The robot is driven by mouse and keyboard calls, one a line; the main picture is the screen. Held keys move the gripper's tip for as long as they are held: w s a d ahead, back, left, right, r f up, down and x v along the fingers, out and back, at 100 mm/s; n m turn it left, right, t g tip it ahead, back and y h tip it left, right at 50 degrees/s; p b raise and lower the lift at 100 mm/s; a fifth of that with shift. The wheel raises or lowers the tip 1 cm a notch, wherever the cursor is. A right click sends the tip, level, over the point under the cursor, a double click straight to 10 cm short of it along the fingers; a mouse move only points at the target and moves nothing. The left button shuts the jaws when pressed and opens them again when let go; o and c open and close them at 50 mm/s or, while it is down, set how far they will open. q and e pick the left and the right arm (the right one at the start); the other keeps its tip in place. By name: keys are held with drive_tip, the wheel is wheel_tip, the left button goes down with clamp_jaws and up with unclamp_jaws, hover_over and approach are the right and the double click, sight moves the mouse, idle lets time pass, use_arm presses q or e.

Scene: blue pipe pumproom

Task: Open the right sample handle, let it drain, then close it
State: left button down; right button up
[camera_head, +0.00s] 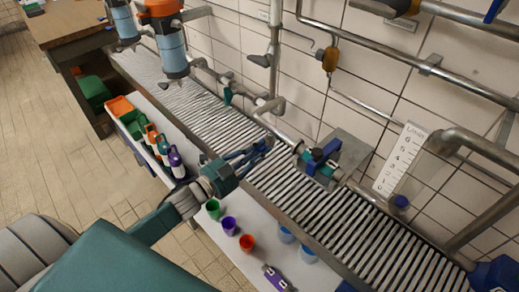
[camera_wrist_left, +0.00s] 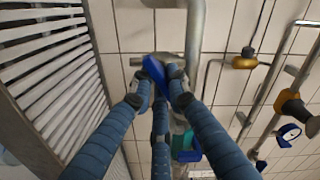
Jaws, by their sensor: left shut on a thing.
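My left gripper (camera_head: 266,144) reaches over the slatted grating toward the pipework in the head view. In the left wrist view its fingers (camera_wrist_left: 163,78) are closed around a blue handle (camera_wrist_left: 152,67), in front of a vertical grey pipe. In the head view the fingers mostly hide this handle. Another blue handle (camera_head: 325,152) sits on a teal valve to the right of my gripper, apart from it. A teal valve part (camera_wrist_left: 187,150) shows behind the fingers in the left wrist view. I see no flow from any outlet. My right gripper is not in view.
The slatted grating (camera_head: 350,222) runs along the tiled wall. A level gauge (camera_head: 399,160) and pipes stand at the right.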

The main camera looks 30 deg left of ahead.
use_arm(q)
drive_tip(key=m, duration=0.2)
drive_tip(key=m+b, duration=0.1)
drive_tip(key=m, duration=0.3)
drive_tip(key=shift+f, duration=0.25)
drive_tip(key=shift+m, duration=0.3)
drive_tip(key=c, duration=1.7)
unclamp_jaws()
drive_tip(key=v, duration=1.2)
drive_tip(key=shift+a, duration=0.1)
